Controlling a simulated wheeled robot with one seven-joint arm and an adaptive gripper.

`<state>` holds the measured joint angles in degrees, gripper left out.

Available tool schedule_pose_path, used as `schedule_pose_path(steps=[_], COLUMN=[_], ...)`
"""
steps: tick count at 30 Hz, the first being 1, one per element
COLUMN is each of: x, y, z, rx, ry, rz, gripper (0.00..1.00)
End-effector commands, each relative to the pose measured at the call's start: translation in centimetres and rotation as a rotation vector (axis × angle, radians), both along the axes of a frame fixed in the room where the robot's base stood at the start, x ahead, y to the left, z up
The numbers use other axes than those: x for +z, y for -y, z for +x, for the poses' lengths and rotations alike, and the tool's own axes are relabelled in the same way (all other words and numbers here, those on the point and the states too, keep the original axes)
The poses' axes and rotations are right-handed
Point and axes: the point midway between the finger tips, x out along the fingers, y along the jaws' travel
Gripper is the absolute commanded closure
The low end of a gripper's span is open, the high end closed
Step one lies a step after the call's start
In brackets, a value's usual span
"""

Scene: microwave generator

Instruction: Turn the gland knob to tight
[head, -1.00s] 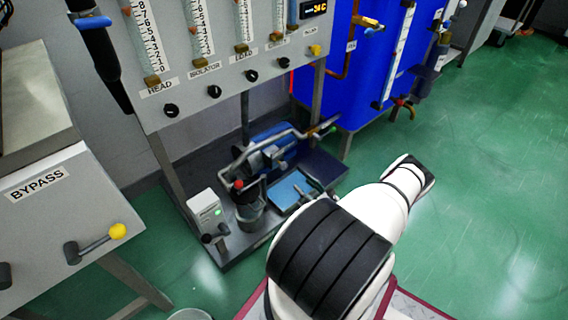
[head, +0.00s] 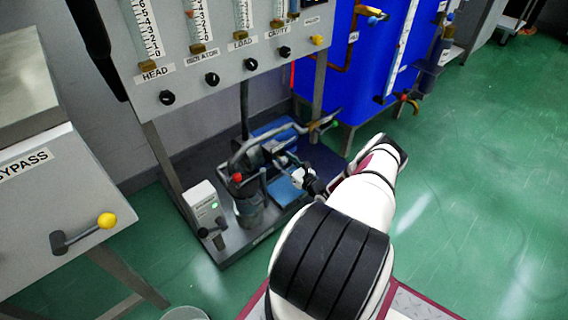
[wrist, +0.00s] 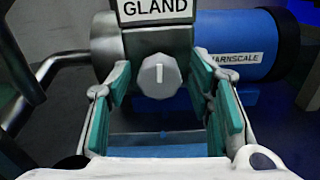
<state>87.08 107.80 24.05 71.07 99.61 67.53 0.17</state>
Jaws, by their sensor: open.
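The gland knob (wrist: 160,76) is a light grey faceted knob with a white pointer line standing about upright. It sits on a grey metal housing under a black-on-white GLAND label (wrist: 155,9) in the wrist view. My gripper (wrist: 161,88) is open, its teal-padded fingers to the left and right of the knob with a gap on each side. I cannot tell how far the fingertips reach along the knob. In the head view my gripper (head: 304,181) is low at the pump assembly, and the knob cannot be made out there.
A blue motor (wrist: 245,45) lies right of the housing, and a metal pipe (wrist: 50,70) bends at its left. In the head view, a gauge panel (head: 225,90) overhangs the pump skid. A blue tank (head: 345,85) stands behind. Green floor is clear at right.

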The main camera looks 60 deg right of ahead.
Motion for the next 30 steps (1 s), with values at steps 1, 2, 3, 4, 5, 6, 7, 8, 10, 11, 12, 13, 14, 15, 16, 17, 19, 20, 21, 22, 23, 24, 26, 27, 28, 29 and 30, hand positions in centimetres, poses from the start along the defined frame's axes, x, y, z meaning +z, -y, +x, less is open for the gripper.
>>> schedule_pose_path(steps=[1,2,3,4,5,6,7,8,10,11,12,13,14,15,16,17,19,20,21,22,23,24,26,27,28,29,30], x=[0.02,0.03,0.03,0.03,0.03,0.03,0.03,0.03,0.02,0.02,0.02,0.02,0.02,0.02,0.02,0.02,0.02,0.03,0.03,0.03,0.04,0.05,0.06,0.06,0.07,0.07,0.08], y=[0.01,0.01,0.01,0.01,0.01,0.0,0.0,0.0,0.0,0.0,0.0,0.0,0.0,0.0,0.0,0.01,0.01,0.02,0.02,0.03,0.03,0.04,0.05,0.05,0.06,0.07,0.09], z=[0.01,0.01,0.0,0.0,0.0,-0.01,-0.01,-0.01,-0.01,-0.01,-0.02,-0.02,-0.02,-0.02,-0.02,-0.02,-0.02,-0.02,-0.02,-0.03,-0.03,-0.03,-0.03,-0.03,-0.03,-0.04,-0.04], rx=[0.0,0.0,0.0,0.0,0.0,0.0,0.0,0.0,0.0,0.0,0.0,0.0,0.0,0.0,0.0,0.0,0.0,0.0,0.0,0.0,0.0,0.0,0.0,0.0,0.0,0.0,0.0], ry=[0.0,0.0,0.0,0.0,0.0,0.0,0.0,0.0,0.0,0.0,0.0,0.0,0.0,0.0,-0.001,-0.001,-0.004,-0.005,-0.008,-0.01,-0.013,-0.017,-0.025,-0.032,-0.037,-0.042,-0.05], rz=[0.0,0.0,0.0,0.0,0.0,0.0,0.0,-0.001,-0.001,-0.001,-0.001,-0.001,-0.001,-0.002,-0.003,-0.006,-0.016,-0.021,-0.032,-0.042,-0.053,-0.071,-0.103,-0.128,-0.149,-0.171,-0.202], gripper=[0.53,0.53,0.53,0.53,0.57,0.66,0.73,0.8,0.96,1.0,1.0,1.0,1.0,1.0,1.0,1.0,1.0,1.0,1.0,1.0,1.0,1.0,1.0,1.0,1.0,1.0,1.0])
